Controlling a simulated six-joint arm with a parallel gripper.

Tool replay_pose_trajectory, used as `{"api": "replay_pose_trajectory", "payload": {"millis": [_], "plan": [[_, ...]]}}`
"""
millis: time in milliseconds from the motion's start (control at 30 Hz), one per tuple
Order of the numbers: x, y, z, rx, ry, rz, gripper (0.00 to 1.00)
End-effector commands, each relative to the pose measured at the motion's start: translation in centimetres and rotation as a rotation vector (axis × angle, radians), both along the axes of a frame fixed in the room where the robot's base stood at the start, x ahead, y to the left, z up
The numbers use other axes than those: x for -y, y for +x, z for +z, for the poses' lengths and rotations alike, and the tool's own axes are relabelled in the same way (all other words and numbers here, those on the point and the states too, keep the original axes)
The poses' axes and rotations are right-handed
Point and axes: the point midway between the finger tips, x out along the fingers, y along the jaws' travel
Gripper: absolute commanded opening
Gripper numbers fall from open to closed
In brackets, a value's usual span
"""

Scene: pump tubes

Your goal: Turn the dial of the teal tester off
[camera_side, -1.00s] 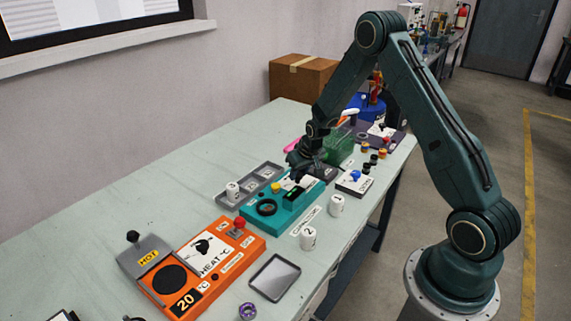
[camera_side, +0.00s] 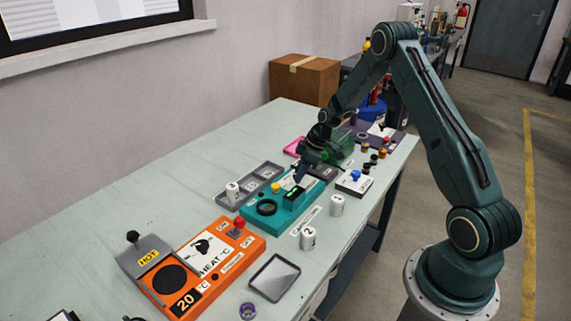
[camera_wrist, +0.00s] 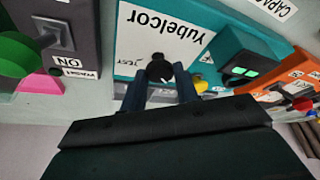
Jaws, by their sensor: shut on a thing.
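The teal tester (camera_side: 283,218) sits mid-table. It has a white panel marked "Yubelcor", a black ring, a yellow button and a dark display (camera_side: 292,195). In the wrist view the tester's white panel (camera_wrist: 165,35) appears upside down, and the display (camera_wrist: 240,73) shows lit green marks. The black dial (camera_wrist: 159,68) lies between my fingertips, beside a "TEST" mark; its exact setting is unclear. My gripper (camera_wrist: 164,82) is shut on the dial. In the side view my gripper (camera_side: 301,175) is at the tester's far end and hides the dial.
An orange heater (camera_side: 218,262) stands nearer the camera, with a grey tray (camera_side: 275,278) beside it. White numbered cups (camera_side: 308,239) stand along the front side. A grey box with a green knob (camera_wrist: 15,55) is close beside the tester. A grey compartment tray (camera_side: 228,205) lies behind.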

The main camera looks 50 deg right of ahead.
Motion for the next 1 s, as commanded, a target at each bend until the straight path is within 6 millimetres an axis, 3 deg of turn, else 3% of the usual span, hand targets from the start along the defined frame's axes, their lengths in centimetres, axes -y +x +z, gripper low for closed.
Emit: {"api": "replay_pose_trajectory", "payload": {"millis": [367, 900, 933, 1000], "plan": [[0.15, 0.11, -0.03, 0.0, 0.0, 0.206, 0.08], [0.14, 0.08, -0.07, -0.001, 0.0, 0.236, 0.08], [0.14, 0.08, -0.07, -0.001, 0.0, 0.236, 0.36], [0.13, 0.09, -0.06, -0.001, 0.0, 0.236, 0.5]]}}
